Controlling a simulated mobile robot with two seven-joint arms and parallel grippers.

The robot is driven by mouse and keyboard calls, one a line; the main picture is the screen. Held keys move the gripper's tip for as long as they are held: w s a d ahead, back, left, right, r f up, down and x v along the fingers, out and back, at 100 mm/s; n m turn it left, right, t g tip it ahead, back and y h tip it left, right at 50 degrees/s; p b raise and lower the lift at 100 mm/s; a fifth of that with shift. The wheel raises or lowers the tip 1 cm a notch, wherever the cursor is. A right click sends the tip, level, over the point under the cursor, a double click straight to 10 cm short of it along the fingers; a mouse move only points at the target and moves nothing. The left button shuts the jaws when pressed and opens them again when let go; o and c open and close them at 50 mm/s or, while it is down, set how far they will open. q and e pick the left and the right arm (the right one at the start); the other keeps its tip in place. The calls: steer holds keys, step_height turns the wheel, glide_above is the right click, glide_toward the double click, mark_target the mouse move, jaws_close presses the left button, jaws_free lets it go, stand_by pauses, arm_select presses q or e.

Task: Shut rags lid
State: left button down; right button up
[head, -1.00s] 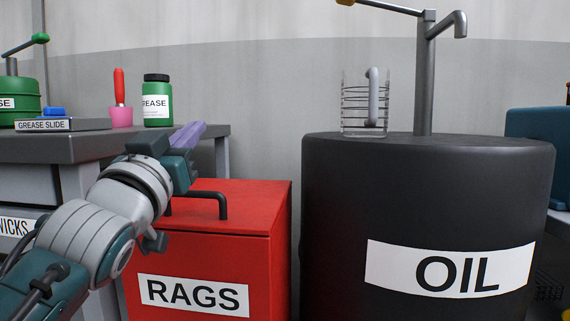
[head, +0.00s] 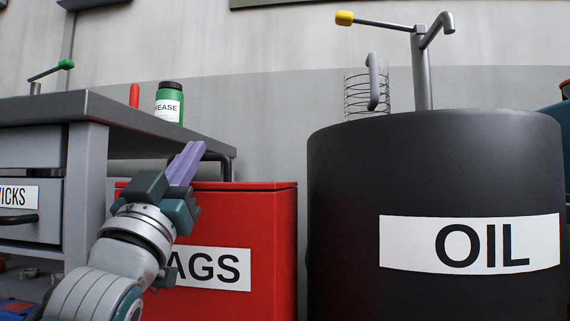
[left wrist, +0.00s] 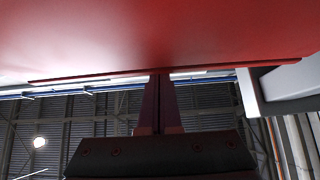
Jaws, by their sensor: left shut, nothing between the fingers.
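The red RAGS bin (head: 266,240) stands in the middle left of the head view. Its lid edge (head: 255,186) shows as a thin level strip along the top. From this low angle I cannot tell whether the lid is fully down, and its handle is not visible. My left gripper (head: 186,162) points up in front of the bin's left part and covers some of its label. Its purple fingers are together and empty, with their tips above the lid edge. In the left wrist view a red surface (left wrist: 100,40) fills the top, close to the fingers (left wrist: 158,100). My right gripper is out of view.
A black OIL drum (head: 345,200) stands right of the bin, with a pump and wire basket (head: 360,90). A grey workbench (head: 90,110) is close on the left, holding a green grease jar (head: 169,102). Bare wall shows behind.

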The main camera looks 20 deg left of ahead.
arm_select(q)
steer(key=shift+w+f, duration=0.1)
steer(key=shift+f, duration=0.2)
